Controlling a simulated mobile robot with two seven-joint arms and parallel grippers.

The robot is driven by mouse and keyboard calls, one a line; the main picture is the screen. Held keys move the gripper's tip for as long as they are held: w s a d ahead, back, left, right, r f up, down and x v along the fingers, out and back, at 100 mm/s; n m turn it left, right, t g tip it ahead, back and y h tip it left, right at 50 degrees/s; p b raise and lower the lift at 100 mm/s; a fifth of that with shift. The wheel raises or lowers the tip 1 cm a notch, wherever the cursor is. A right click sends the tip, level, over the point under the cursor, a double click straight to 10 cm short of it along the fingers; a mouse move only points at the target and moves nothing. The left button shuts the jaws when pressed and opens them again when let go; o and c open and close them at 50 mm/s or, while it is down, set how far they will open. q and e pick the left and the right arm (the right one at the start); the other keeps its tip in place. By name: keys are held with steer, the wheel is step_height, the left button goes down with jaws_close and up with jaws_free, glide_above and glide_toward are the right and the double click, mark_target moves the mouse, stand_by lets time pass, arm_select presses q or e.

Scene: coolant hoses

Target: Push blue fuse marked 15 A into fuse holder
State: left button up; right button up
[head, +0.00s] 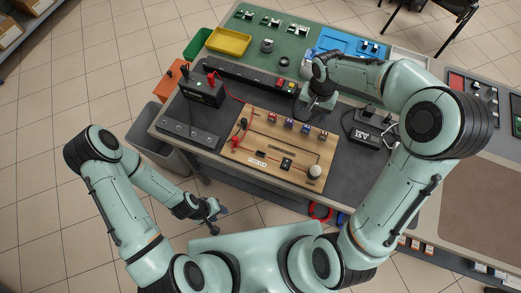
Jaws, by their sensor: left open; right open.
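A wooden board (262,142) lies on the dark mat near the front of the table. A row of small coloured blocks, which look like fuses, stands along its far edge. One bluish block (288,123) is among them, but its marking is too small to read. A small black part (287,163), perhaps the fuse holder, sits at the board's front. My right gripper (302,112) is open, pointing down just beyond the far edge of the board; its fingertips are partly hidden. My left gripper (213,214) is open and empty, low in front of the table, away from the board.
A black box with a red cable (203,90) stands to the left of the board. A black charger-like box (366,137) with cables lies to the right. A white ball (315,171) sits at the board's right front. A yellow tray (228,41) and blue tray (338,41) are at the back.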

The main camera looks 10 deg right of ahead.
mark_target(307, 127)
steer(key=shift+w+f, duration=0.15)
steer(key=shift+f, duration=0.3)
step_height(307, 127, down, 8)
steer(key=b, duration=0.4)
steer(key=shift+r, duration=0.2)
steer(key=shift+f, duration=0.25)
arm_select(q)
steer(key=s+f, duration=0.4)
steer(key=f, duration=0.1)
steer(key=shift+s+f+g, duration=0.3)
steer(key=shift+f, duration=0.05)
steer(key=shift+w, duration=0.1)
steer(key=shift+f+b, duration=0.2)
steer(key=shift+b, duration=0.1)
